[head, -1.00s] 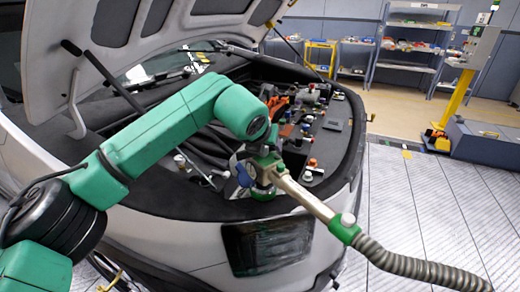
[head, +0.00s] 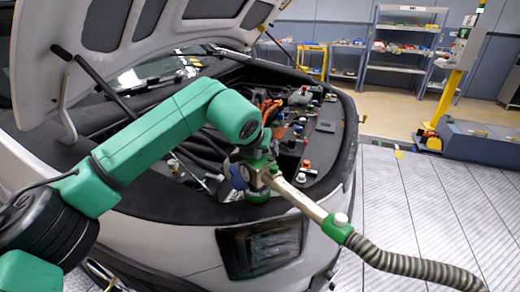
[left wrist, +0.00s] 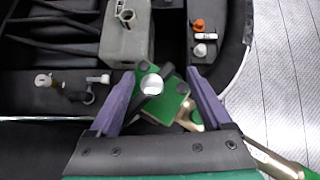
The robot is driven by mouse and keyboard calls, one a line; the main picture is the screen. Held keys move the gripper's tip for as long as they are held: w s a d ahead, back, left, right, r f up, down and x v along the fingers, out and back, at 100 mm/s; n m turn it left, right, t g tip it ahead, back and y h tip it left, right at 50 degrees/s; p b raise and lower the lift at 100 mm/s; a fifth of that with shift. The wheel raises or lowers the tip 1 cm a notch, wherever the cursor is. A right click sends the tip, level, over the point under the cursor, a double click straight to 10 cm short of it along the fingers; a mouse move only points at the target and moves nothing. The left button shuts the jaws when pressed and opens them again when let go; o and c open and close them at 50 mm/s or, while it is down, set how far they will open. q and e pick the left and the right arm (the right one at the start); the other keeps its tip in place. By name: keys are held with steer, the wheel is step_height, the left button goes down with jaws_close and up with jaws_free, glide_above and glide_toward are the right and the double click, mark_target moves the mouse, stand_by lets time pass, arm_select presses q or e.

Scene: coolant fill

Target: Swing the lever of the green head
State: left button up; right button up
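The green head (head: 257,155) sits over the front edge of the open bay, joined to a pale metal tube that runs down right to a green collar (head: 336,226) and a ribbed grey hose. In the left wrist view the green head (left wrist: 172,102) shows between and below my gripper's fingers. A bright round knob (left wrist: 152,84) with a dark bar beside it stands on the head; it may be the lever, but I cannot tell surely. My left gripper (left wrist: 162,76) is open, its two purple fingers on either side of the knob. Contact cannot be told. My right gripper is not in view.
The raised hood (head: 150,25) hangs over the bay at the upper left. A grey reservoir with an open neck (left wrist: 127,35) lies just beyond the fingers. Orange and white caps (left wrist: 199,38) are to its right.

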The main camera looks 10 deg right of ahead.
arm_select(q)
steer(key=b+v, duration=0.3)
steer(key=v, duration=1.1)
steer(key=shift+s+r, duration=0.2)
steer(key=shift+r, duration=0.05)
steer(key=shift+f, duration=0.1)
